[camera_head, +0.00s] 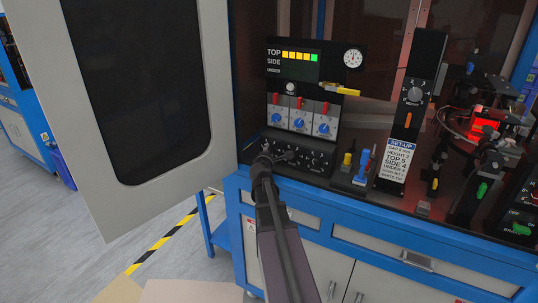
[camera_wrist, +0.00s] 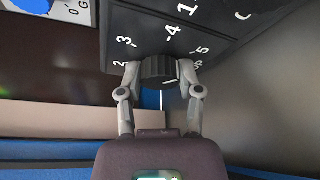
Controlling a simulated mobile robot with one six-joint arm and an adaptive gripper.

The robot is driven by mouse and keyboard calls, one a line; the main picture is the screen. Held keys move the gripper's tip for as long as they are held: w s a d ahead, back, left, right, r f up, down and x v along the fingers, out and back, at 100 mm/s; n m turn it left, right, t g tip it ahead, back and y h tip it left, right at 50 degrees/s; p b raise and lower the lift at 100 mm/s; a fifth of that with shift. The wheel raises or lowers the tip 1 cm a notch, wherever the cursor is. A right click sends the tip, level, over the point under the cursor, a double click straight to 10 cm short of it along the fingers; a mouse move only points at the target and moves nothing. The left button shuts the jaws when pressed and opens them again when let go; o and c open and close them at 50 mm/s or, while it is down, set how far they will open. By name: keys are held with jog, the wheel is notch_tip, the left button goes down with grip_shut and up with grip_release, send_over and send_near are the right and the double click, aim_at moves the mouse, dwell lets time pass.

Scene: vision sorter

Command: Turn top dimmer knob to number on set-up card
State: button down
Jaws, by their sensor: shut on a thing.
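The black dimmer panel (camera_head: 312,160) lies low at the front of the bench. My gripper (camera_head: 266,158) is at its left end and hides part of it. In the wrist view my gripper (camera_wrist: 159,74) is shut on a dark ribbed knob (camera_wrist: 157,67), a finger on each side. A white line shows on the knob's lower right. White numbers stand around it, with 3, 4 and 5 readable. The display (camera_head: 298,66) has a TOP row of yellow squares ending in a green one. The white set-up card (camera_head: 396,165) appears to read TOP 5, SIDE 4.
Red switches and blue knobs (camera_head: 298,120) sit above the panel. A yellow-handled tool (camera_head: 345,90), a black column with a dial (camera_head: 415,93) and a red-lit fixture (camera_head: 484,126) stand near. An open cabinet door (camera_head: 195,110) is at left.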

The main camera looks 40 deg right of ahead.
jog(key=shift+f+m+t+b, duration=0.1)
jog(key=shift+m+t+b, duration=0.2)
jog(key=shift+m, duration=0.6)
jog(key=shift+c, duration=1.3)
grip_release()
